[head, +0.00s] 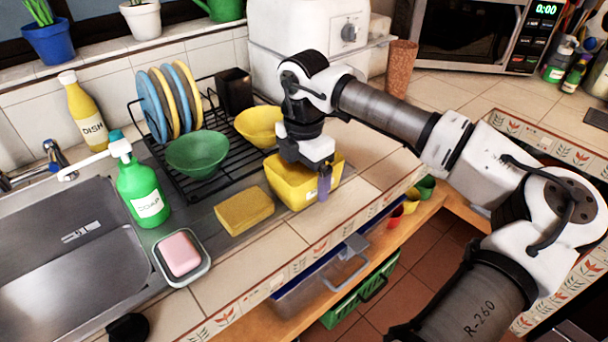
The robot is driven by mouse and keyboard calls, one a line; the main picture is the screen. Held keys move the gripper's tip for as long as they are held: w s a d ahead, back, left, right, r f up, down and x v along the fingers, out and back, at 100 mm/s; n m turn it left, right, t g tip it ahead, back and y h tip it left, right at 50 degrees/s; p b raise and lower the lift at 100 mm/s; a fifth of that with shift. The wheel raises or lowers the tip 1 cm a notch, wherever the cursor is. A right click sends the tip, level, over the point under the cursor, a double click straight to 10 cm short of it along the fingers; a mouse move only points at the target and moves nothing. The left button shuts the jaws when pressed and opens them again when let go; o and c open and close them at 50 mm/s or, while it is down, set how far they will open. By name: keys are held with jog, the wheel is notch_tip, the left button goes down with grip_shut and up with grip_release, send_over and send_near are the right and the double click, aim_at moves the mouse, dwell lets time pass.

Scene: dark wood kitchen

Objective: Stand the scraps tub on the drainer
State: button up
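A yellow tub (288,192), which I take to be the scraps tub, is on the tiled counter near its front edge, right of the sponge. My gripper (322,187) points down at its front right side. One finger shows outside the tub's wall; the other is hidden, so I cannot tell whether the gripper is closed on the wall. The tub's inside is mostly hidden by my wrist. The black wire drainer (213,186) stands behind and left of the tub. It holds blue and yellow plates, a green bowl (198,152), a yellow bowl (258,126) and a dark holder (235,91).
A yellow sponge (244,211) lies between the tub and the soap dish (182,258). A green soap bottle (143,190) stands by the sink (75,285). A white appliance (300,45) and a brown cylinder (401,68) stand behind. The drainer's front right part looks bare.

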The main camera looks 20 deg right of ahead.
jog(key=shift+f, duration=0.2)
jog(key=o, duration=0.8)
jog(key=shift+c, duration=0.2)
jog(key=shift+r, duration=0.15)
notch_tip(320, 180, up, 12)
jog(key=shift+b, duration=0.45)
